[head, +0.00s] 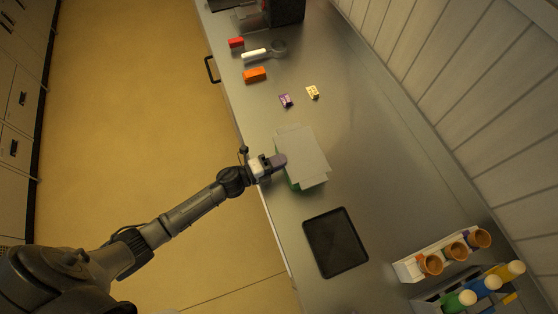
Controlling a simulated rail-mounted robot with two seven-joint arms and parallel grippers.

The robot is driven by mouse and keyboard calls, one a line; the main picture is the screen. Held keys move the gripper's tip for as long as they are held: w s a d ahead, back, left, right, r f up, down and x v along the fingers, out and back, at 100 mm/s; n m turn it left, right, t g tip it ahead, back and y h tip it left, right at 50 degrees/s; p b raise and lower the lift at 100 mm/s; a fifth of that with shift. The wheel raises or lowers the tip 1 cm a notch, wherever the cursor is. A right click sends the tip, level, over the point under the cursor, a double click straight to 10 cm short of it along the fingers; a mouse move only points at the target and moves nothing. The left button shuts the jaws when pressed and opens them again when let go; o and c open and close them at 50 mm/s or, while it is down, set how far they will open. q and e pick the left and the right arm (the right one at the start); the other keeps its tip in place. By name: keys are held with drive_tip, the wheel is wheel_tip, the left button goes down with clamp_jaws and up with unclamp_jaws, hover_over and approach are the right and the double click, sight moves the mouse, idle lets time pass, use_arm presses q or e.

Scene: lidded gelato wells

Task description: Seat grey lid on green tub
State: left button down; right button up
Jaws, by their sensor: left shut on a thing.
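The grey lid (306,157) is a flat pale rectangle over the counter, in the middle of the head view. A sliver of the green tub (294,185) shows below the lid's near left edge; the lid hides most of the tub. My left gripper (277,162) reaches in from the left and is shut on the grey lid at its left side, by a purplish part. I cannot tell whether the lid rests fully on the tub or is slightly above it. My right gripper is not in view.
A black tray (335,242) lies in front of the tub. A rack with orange-brown cups (455,254) and several coloured bottles (487,283) stand at lower right. Small purple (286,100) and cream (313,92) boxes, an orange block (254,75) and a white-handled scoop (255,54) lie farther back.

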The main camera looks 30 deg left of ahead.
use_arm(q)
drive_tip(key=shift+r, duration=0.1)
idle(0.5)
drive_tip(key=c, duration=1.5)
unclamp_jaws()
drive_tip(key=shift+o, duration=0.2)
drive_tip(key=shift+f, duration=0.2)
